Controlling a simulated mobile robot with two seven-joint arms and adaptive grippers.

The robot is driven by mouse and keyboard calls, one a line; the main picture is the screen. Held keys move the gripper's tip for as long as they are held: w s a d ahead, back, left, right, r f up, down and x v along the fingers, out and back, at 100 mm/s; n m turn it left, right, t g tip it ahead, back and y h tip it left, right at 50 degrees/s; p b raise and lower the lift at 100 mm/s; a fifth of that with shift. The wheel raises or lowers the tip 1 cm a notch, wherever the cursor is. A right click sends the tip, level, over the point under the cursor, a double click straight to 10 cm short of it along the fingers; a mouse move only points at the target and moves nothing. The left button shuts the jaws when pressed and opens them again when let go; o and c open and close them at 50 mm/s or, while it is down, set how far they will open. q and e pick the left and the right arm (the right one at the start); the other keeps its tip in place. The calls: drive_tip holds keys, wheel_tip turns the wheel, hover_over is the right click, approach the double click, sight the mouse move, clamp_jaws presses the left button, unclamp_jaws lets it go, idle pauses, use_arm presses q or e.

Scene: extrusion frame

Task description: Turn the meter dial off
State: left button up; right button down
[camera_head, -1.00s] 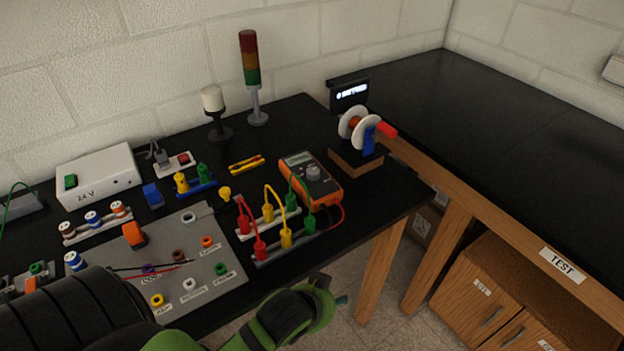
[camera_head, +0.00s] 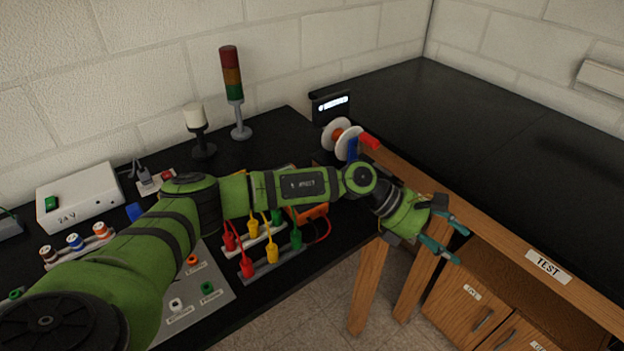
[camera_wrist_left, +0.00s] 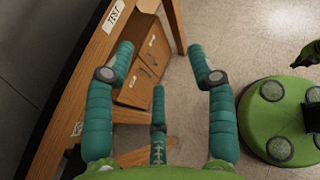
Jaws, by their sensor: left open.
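The orange meter (camera_head: 311,212) lies on the black bench and is mostly hidden behind my left forearm in the head view. Its dial is hidden. My left arm reaches across the bench above the meter. My left gripper (camera_head: 452,238) is open and empty, past the bench's right front corner, to the right of the meter. In the left wrist view the teal fingers (camera_wrist_left: 160,85) are spread, with only the floor and wooden cabinet beyond them. My right gripper is not seen.
Red, yellow and green plugs with leads (camera_head: 272,250) stand just in front of the meter. A spool holder (camera_head: 343,138) stands behind my forearm. A signal tower (camera_head: 234,92) is at the back. The right-hand black bench (camera_head: 480,130) is clear; a wooden cabinet (camera_head: 470,300) stands below it.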

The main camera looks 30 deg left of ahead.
use_arm(q)
drive_tip(key=w+a+m+y, duration=0.1)
drive_tip(key=a+y, duration=0.1)
drive_tip(key=a, duration=0.3)
drive_tip(key=w+a+m+y, duration=0.1)
drive_tip(key=a+y, duration=0.1)
drive_tip(key=a, duration=0.4)
drive_tip(key=w+a+f+m+y, duration=0.1)
drive_tip(key=w+a+y, duration=0.1)
drive_tip(key=a, duration=0.4)
drive_tip(key=shift+f+g+y, duration=0.1)
drive_tip(key=shift+g+y, duration=0.3)
drive_tip(key=a+r+y, duration=0.1)
drive_tip(key=a, duration=0.5)
drive_tip(key=s+a+r+y, duration=0.1)
drive_tip(key=a+r+y, duration=0.1)
drive_tip(key=a, duration=0.4)
drive_tip(key=a+r+g+y, duration=0.1)
drive_tip(key=a+r+y, duration=0.1)
drive_tip(key=a, duration=0.4)
drive_tip(key=shift+s+a+r, duration=0.1)
drive_tip(key=shift+s+a, duration=0.05)
drive_tip(key=shift+s+a+y, duration=0.1)
drive_tip(key=shift+a+y, duration=0.15)
drive_tip(key=shift+y, duration=0.05)
wheel_tip(320, 180, down, 6)
drive_tip(key=shift+p, duration=1.25)
drive_tip(key=shift+d+f, duration=0.1)
drive_tip(key=shift+f, duration=0.3)
clamp_jaws()
